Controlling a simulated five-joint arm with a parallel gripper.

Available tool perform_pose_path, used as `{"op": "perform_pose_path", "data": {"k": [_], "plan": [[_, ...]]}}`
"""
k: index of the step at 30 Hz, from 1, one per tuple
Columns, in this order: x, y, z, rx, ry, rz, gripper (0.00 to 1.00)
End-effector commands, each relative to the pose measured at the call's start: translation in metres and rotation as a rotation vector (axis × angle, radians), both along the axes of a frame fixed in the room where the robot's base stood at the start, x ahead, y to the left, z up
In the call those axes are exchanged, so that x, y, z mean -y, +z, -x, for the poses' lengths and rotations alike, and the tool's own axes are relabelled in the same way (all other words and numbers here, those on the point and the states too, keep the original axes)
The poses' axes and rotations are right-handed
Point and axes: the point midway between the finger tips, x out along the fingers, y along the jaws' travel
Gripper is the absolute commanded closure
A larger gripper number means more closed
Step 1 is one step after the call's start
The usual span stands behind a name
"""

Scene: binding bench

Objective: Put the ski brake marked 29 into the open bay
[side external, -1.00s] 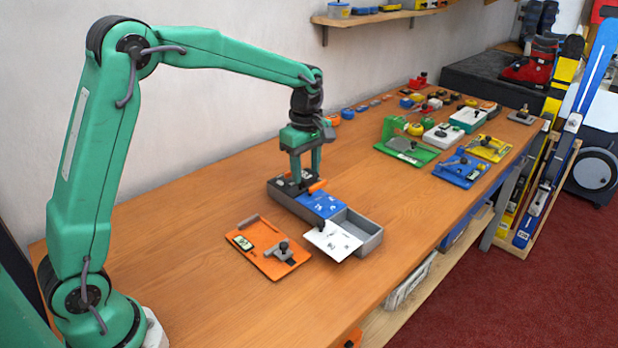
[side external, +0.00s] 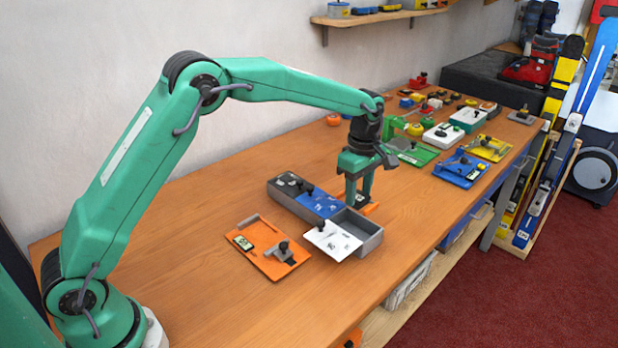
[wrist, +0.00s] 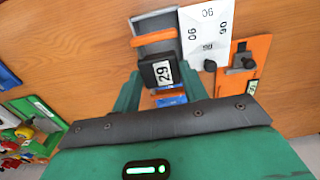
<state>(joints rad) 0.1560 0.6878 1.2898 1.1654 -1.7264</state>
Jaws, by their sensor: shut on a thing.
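My gripper (side external: 358,202) is shut on the ski brake (side external: 371,208), which has a black body, orange arms and a white label reading 29. The held brake (wrist: 158,72) shows clearly between the fingers (wrist: 160,84) in the wrist view. The open bay (side external: 371,238) is the empty grey end compartment of a long box. In the side view, the gripper and brake are just behind it, and the brake seems above bench level. In the wrist view, the bay (wrist: 156,22) lies partly behind the brake. A white lid (side external: 331,239) marked 90 hangs open at the bay's front.
An orange board (side external: 268,249) with a grey fitting lies in front. Green, blue and yellow boards stand farther right.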

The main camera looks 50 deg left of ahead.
Motion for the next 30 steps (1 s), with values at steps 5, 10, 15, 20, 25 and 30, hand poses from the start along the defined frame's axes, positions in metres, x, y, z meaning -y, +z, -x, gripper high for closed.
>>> {"op": "perform_pose_path", "data": {"k": [5, 10, 15, 20, 25, 30], "plan": [[0.000, -0.011, 0.000, 0.001, 0.000, 0.000, 0.75], [0.000, -0.013, 0.000, 0.002, 0.000, 0.000, 0.75], [0.000, -0.015, 0.000, 0.002, 0.000, 0.000, 0.75], [0.000, -0.020, 0.000, 0.001, 0.000, 0.000, 0.75], [0.000, -0.030, 0.000, 0.001, 0.000, 0.000, 0.75], [0.000, -0.041, 0.000, 0.000, 0.000, 0.000, 0.75]]}}
